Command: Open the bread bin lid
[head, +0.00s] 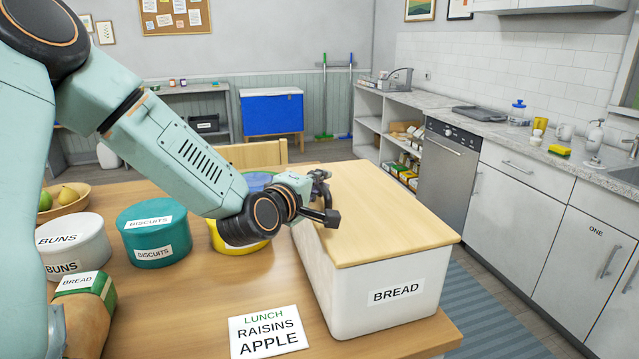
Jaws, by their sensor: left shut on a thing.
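The white bread bin (385,308) stands on the wooden table with a "BREAD" label on its front. Its flat wooden lid (385,222) lies on top, and I see no gap between lid and bin at the front. My left gripper (326,203) is at the lid's left edge, toward the back, and is shut on the lid. The fingers and the arm hide the exact grip spot and part of that edge. My right gripper is not in view.
A white buns tin (75,245), a teal biscuits tin (158,232) and a yellow tin (232,243) stand left of the bin. A bread loaf bag (85,310) and a lunch note (268,332) lie in front. The counter (500,135) is beyond, at right.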

